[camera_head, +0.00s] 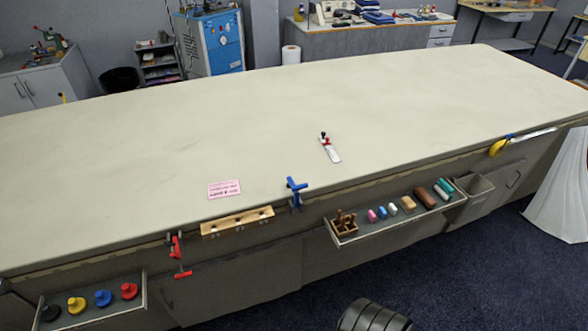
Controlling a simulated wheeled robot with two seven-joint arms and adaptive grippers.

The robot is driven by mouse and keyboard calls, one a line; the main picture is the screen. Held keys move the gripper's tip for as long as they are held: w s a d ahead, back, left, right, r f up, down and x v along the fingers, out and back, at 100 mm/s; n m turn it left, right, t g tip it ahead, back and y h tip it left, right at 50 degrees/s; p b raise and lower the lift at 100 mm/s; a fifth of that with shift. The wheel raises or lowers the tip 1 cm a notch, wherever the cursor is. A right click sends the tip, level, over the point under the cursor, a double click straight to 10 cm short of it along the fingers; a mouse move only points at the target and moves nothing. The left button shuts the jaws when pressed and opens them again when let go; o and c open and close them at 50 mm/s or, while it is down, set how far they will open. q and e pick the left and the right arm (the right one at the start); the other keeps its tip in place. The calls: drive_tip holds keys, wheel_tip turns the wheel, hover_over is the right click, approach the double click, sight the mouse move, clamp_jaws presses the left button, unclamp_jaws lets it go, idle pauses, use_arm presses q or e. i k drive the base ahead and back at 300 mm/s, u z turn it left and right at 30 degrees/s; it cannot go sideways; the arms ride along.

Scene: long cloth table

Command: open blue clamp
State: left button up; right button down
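The blue clamp (296,193) is on the table's front edge, near the middle of the view. Its upper part stands above the tabletop and its lower part hangs down in front of the edge. How wide its jaws are is too small to tell. Neither of my grippers can be made out in the head view, and nothing is seen touching the clamp.
The long cloth table (200,130) is mostly clear. A red clamp (178,255) and a wooden rack (237,223) are at the front edge, left of the blue clamp. A pink card (224,189) lies behind. A tray (393,222) of coloured pieces hangs to the right.

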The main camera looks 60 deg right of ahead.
sight(292, 185)
drive_tip(key=z, duration=0.55)
drive_tip(key=i, duration=0.6)
drive_tip(key=z, duration=0.7)
